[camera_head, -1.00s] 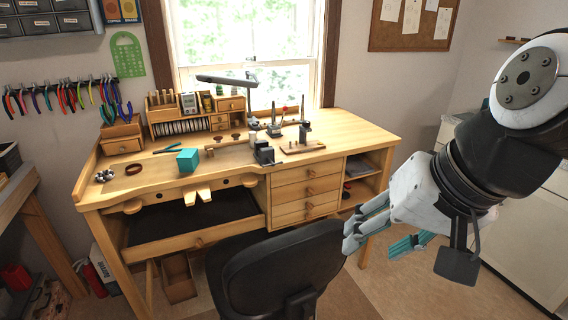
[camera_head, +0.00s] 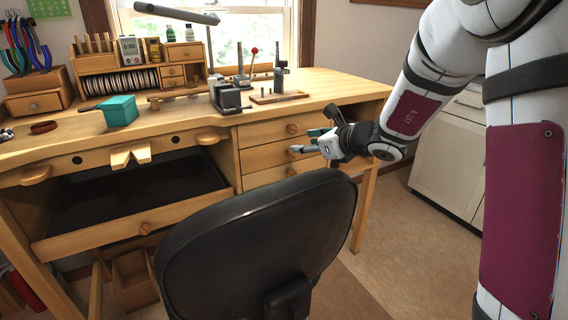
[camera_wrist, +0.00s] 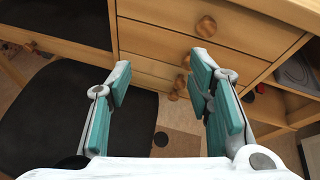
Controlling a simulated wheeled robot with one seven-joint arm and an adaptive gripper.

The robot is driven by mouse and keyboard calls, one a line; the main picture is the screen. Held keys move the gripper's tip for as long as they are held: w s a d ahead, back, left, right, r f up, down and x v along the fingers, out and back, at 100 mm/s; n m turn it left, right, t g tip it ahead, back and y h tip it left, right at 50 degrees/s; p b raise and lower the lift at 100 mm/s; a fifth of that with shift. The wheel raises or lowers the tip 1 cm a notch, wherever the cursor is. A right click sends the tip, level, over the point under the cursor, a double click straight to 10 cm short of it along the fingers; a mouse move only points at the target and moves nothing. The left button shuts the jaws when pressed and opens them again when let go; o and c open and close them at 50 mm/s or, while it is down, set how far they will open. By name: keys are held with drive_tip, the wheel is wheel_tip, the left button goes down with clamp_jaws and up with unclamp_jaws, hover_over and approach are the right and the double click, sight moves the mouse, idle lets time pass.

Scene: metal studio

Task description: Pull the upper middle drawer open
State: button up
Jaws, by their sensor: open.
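The upper middle drawer (camera_head: 257,158) is the second front down in the wooden stack at the workbench's right side. It looks shut. Its front also shows in the wrist view (camera_wrist: 148,42), with a round wooden knob (camera_wrist: 187,60) near the right finger. My gripper (camera_head: 307,142) is open and empty in front of the stack, covering part of this drawer in the head view. In the wrist view my two teal-padded fingers (camera_wrist: 160,72) are spread, with drawer fronts seen between them. I cannot tell whether a finger touches a knob.
The top drawer (camera_head: 262,132) and its knob (camera_head: 292,128) lie just above. A black chair (camera_head: 262,235) stands close in front of the bench. An open shelf bay (camera_wrist: 290,75) is right of the stack. The floor (camera_head: 400,235) right of the chair is clear.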

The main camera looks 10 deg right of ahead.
drive_tip(key=w+d+f+m+h+b, duration=0.2)
drive_tip(key=w+d+f+m, duration=0.2)
drive_tip(key=f, duration=0.3)
drive_tip(key=r+b+x, duration=0.1)
drive_tip(key=b+x, duration=0.1)
drive_tip(key=x, duration=1.1)
drive_tip(key=shift+w+r+t, duration=0.2)
drive_tip(key=shift+w+t, duration=0.15)
drive_tip(key=shift+t, duration=0.05)
drive_tip(key=shift+c, duration=0.6)
clamp_jaws()
